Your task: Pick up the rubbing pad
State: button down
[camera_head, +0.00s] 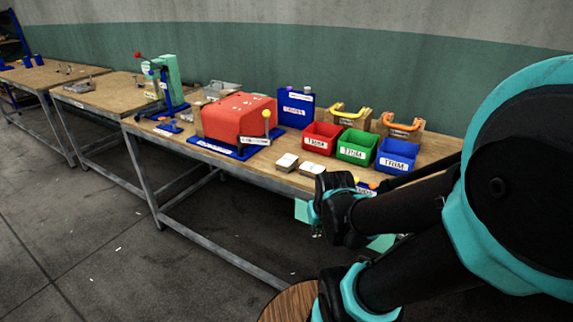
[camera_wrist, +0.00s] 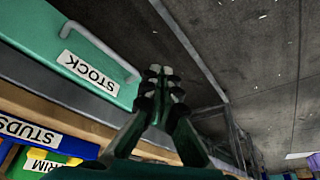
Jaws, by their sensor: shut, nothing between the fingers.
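I cannot clearly identify the rubbing pad. Two small pale-topped blocks or stacks lie side by side near the bench's front edge in the head view, a left one (camera_head: 287,161) and a right one (camera_head: 312,169); their labels are too small to read. My gripper (camera_wrist: 161,71) is shut and empty in the wrist view, with its fingertips together. It is beside a green drawer labelled STOCK (camera_wrist: 45,55), over the dark floor, and apart from the drawer's handle.
On the wooden bench (camera_head: 255,178) stand a red press (camera_head: 232,118), red (camera_head: 318,138), green (camera_head: 356,147) and blue (camera_head: 397,156) TRIM bins, and a blue container (camera_head: 296,108). A blue STUDS bin (camera_wrist: 40,135) shows in the wrist view. The floor (camera_head: 95,225) in front is open.

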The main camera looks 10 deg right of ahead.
jog(key=c, duration=2.1)
grip_release()
jog(key=o, duration=1.5)
jog(key=w+r+n, duration=0.3)
jog(key=w+n, duration=0.1)
jog(key=w+a+r+n, duration=0.1)
jog(key=w+r+n, duration=0.2)
jog(key=w+n, duration=0.1)
jog(key=w+a+r+n+h, duration=0.1)
jog(key=w+r+n, duration=0.3)
jog(key=shift+w+a+g, duration=0.25)
jog(key=shift+g, duration=0.05)
jog(key=shift+c, duration=0.2)
jog(key=w+a+r+n+h, duration=0.1)
jog(key=w+a+r+n, duration=0.2)
jog(key=w+r+n, duration=0.4)
jog(key=w+a+r+n+h, duration=0.1)
jog(key=w+a+r+n, duration=0.4)
jog(key=n, duration=0.4)
send_over(286, 160)
jog(key=s+a, duration=0.2)
jog(key=s, duration=0.1)
jog(key=f, duration=0.9)
jog(key=shift+w+f, duration=0.25)
jog(key=shift+f, duration=0.15)
jog(key=shift+x, duration=2.75)
